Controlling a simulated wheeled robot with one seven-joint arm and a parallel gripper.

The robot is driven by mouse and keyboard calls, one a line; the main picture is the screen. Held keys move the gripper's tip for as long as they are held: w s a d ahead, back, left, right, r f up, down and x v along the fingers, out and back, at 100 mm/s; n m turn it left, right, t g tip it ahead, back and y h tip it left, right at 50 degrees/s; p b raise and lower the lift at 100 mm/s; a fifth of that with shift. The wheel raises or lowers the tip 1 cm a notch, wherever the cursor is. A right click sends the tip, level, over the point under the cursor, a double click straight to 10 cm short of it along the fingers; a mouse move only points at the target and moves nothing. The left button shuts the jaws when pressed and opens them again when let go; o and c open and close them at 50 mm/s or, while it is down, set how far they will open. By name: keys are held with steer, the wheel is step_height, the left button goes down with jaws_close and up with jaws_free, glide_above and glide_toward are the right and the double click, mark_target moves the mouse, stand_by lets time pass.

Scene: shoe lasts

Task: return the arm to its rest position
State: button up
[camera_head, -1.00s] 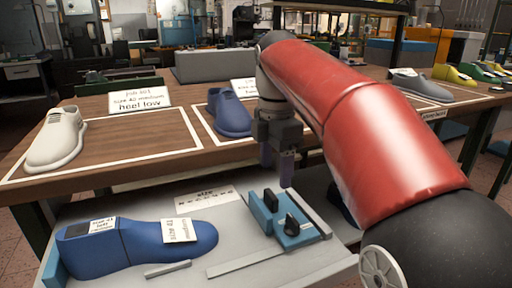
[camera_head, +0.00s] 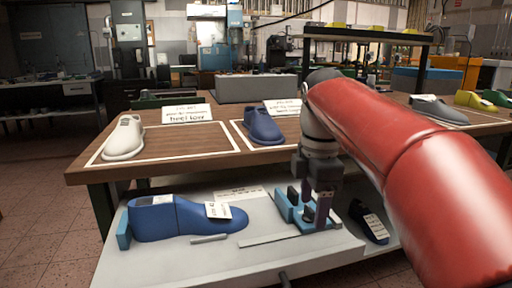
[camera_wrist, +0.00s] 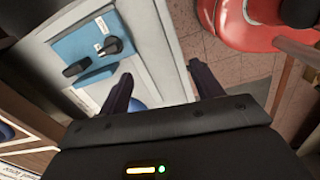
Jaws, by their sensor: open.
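My red arm (camera_head: 425,165) reaches in from the right in the head view. My gripper (camera_head: 318,196) hangs from its far end, pointing down in front of the blue fixture (camera_head: 285,207) on the low grey table. In the wrist view my gripper (camera_wrist: 163,85) has its two dark fingers spread apart with nothing between them. The fixture (camera_wrist: 85,55) lies to the left of the fingers there, with a black knob and a black lever. Whether a finger touches the fixture cannot be told.
A blue shoe last (camera_head: 170,218) with white labels lies on the low grey table (camera_head: 190,265). A dark labelled last (camera_head: 370,222) lies to its right. The wooden table (camera_head: 200,140) behind holds a white last (camera_head: 124,138) and a blue last (camera_head: 262,127). Open floor shows at left.

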steer(key=s+d+f+m+t, duration=0.2)
steer(key=s+f+m, duration=0.5)
steer(key=s+m, duration=0.1)
steer(key=s+d+f+m+t, duration=0.2)
steer(key=s+f+m+t, duration=0.1)
steer(key=s+f+m, duration=0.5)
steer(key=m, duration=0.3)
steer(key=shift+s+d+f+m, duration=0.2)
steer(key=shift+d+f+m, duration=0.05)
steer(key=shift+f+m, duration=0.05)
